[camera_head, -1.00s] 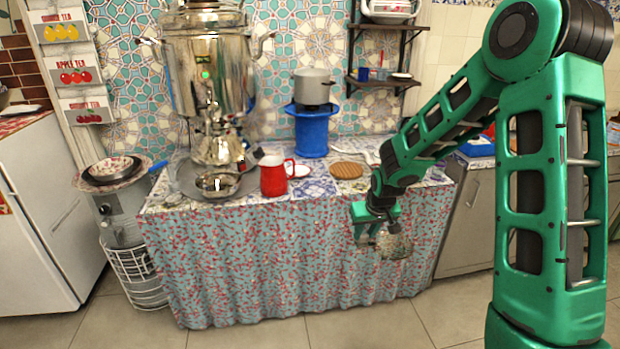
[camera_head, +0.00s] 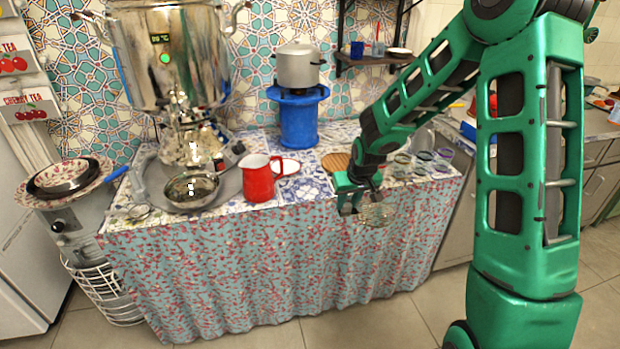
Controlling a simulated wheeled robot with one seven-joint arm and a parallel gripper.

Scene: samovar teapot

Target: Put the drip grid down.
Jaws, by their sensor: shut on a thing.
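The drip grid (camera_head: 378,214), a round wire-like piece, is at my gripper (camera_head: 357,203) in front of the counter's front edge. My gripper is shut on it and holds it in the air, before the patterned cloth. The grid's exact tilt is too small to tell.
A blue stand (camera_head: 299,122) bears a pot (camera_head: 299,66). A round wooden trivet (camera_head: 336,161) and several small glasses (camera_head: 422,164) are near my wrist.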

